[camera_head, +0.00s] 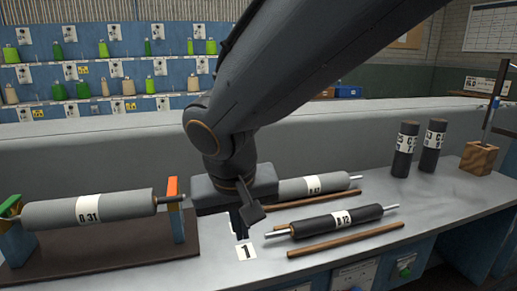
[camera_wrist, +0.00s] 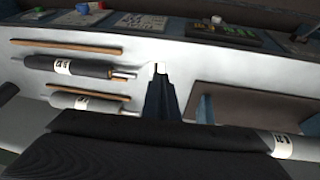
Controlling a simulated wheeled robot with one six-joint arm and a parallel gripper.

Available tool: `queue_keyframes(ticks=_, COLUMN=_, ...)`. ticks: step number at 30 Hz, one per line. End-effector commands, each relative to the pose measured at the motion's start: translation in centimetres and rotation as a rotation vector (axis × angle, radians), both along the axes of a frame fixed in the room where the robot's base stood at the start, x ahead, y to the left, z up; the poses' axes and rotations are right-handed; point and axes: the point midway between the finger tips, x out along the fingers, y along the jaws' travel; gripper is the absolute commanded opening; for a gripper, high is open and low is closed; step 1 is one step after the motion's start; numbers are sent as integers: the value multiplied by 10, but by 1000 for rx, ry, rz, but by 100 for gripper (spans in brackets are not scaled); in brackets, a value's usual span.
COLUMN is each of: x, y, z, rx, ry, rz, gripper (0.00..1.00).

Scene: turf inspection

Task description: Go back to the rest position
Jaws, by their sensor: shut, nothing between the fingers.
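My gripper (camera_head: 241,232) hangs over the bench, fingers pointing down and closed together with nothing held. In the wrist view the shut fingers (camera_wrist: 158,85) stand over bare bench top. A white card marked 1 (camera_head: 246,252) lies on the bench just by the fingertips in the head view. My arm comes in from the top right and hides part of the bench's middle. No marker for a rest position is seen.
A grey roller (camera_head: 90,209) rests on a stand with a brown base (camera_head: 110,262) at left. A black roller (camera_head: 335,221), a grey roller (camera_head: 312,186) and wooden rods (camera_head: 345,240) lie at right. Black cylinders (camera_head: 404,150) and a wooden block (camera_head: 478,158) stand farther right.

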Motion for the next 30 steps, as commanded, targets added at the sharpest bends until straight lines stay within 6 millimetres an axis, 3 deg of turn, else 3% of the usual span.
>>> queue_keyframes(ticks=1, x=3, y=-23, z=-7, rx=-13, ry=34, rz=-28, gripper=0)
queue_keyframes(ticks=8, x=1, y=-110, z=-41, rx=-26, ry=177, rz=-105, gripper=0)
queue_keyframes(ticks=15, x=-24, y=-188, z=-68, rx=16, ry=300, rz=-188, gripper=0)
queue_keyframes(ticks=21, x=-44, y=-223, z=-80, rx=57, ry=352, rz=-230, gripper=0)
queue_keyframes(ticks=30, x=-50, y=-232, z=-84, rx=70, ry=364, rz=-239, gripper=0)
